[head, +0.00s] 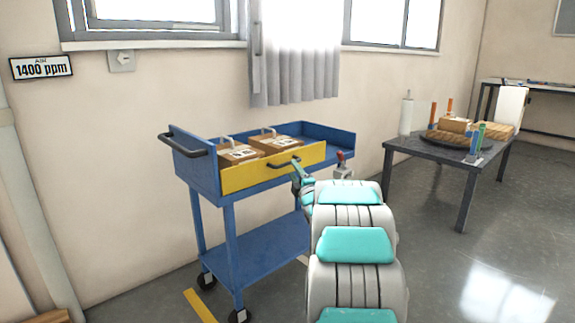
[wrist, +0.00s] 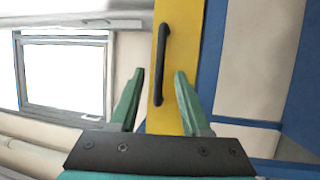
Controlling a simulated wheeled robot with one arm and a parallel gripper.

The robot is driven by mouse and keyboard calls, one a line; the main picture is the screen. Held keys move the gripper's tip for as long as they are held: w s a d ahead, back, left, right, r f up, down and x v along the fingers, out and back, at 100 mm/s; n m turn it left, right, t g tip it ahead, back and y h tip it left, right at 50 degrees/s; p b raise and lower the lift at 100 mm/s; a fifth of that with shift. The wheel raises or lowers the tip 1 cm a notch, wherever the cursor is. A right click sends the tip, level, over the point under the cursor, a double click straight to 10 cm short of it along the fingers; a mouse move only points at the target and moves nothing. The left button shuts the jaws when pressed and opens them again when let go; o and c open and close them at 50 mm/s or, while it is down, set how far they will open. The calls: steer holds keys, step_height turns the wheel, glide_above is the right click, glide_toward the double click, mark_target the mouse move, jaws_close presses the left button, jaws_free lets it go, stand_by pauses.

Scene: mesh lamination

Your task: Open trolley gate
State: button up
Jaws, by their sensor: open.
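The blue trolley (head: 262,242) stands by the wall in the head view. Its yellow gate (head: 245,178) is upright along the near side of the top tray. A black handle (head: 283,160) is on the gate's outer face. My gripper (head: 301,176) is at the right part of the gate, near the handle; my arm hides part of the trolley's right side. In the wrist view, my gripper (wrist: 160,73) is open, with one green finger on each side of the black handle (wrist: 163,50) on the yellow gate (wrist: 187,30). I cannot tell whether the fingers touch it.
Cardboard boxes (head: 238,155) sit in the trolley's top tray behind the gate. A dark table (head: 405,147) with a round tray, boxes and bottles stands at the right. A curtain (head: 295,75) hangs behind the trolley. The floor (head: 440,250) at the right is clear.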

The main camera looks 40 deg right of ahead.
mark_target(289, 164)
steer(key=x, duration=0.5)
steer(key=shift+w+d+p, duration=0.15)
steer(key=shift+w+p, duration=0.15)
steer(key=shift+w, duration=0.05)
jaws_close()
stand_by(1.2)
